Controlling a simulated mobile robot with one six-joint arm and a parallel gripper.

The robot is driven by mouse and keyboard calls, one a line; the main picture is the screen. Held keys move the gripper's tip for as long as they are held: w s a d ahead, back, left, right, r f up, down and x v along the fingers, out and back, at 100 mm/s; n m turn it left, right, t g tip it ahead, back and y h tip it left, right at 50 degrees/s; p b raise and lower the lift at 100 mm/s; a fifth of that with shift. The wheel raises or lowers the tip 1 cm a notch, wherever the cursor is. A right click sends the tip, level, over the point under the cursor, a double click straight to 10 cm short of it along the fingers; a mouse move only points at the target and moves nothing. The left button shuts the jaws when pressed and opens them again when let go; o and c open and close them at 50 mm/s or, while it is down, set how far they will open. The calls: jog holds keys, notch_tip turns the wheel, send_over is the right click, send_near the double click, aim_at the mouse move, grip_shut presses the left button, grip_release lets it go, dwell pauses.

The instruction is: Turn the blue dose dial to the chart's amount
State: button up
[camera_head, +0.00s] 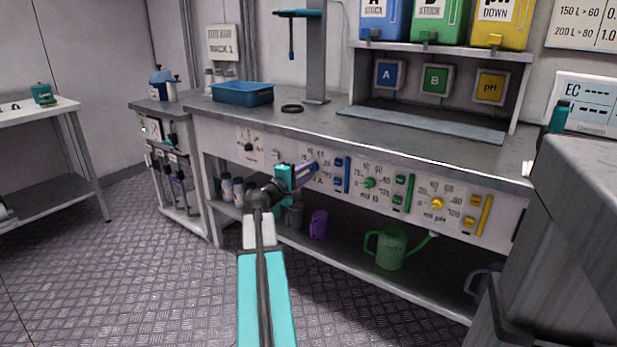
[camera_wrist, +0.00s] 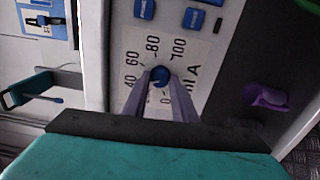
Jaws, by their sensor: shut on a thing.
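The blue dose dial (camera_wrist: 160,76) sits on a white panel marked "ml A", with numbers 0, 40, 60, 80 and 100 readable around it. My gripper (camera_wrist: 159,80) has one finger on each side of the dial and is shut on it. Where the dial points is too small to tell. In the head view the blue dial (camera_head: 314,167) is at the bench front, partly hidden by my gripper (camera_head: 306,171). The chart (camera_head: 583,24) at the upper right is cut off by the frame; it shows "150 L > 60" and "200 L > 80".
Blue buttons (camera_head: 338,162) and a blue strip (camera_head: 347,175) sit right of the dial. A green dial (camera_head: 370,183) and a yellow dial (camera_head: 437,204) follow further right. A purple jug (camera_head: 318,224) and a green watering can (camera_head: 390,250) stand on the lower shelf.

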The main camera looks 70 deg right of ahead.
jog(key=shift+s+m, duration=0.3)
jog(key=shift+m, duration=0.1)
jog(key=o, duration=1)
jog(key=shift+o, duration=0.2)
jog(key=shift+w, duration=0.1)
jog(key=shift+w+a, duration=0.1)
jog(key=shift+a, duration=0.05)
jog(key=shift+w+a, duration=0.2)
jog(key=shift+a, duration=0.3)
jog(key=p+v, duration=0.2)
jog(key=v, duration=1)
jog(key=shift+a, duration=0.2)
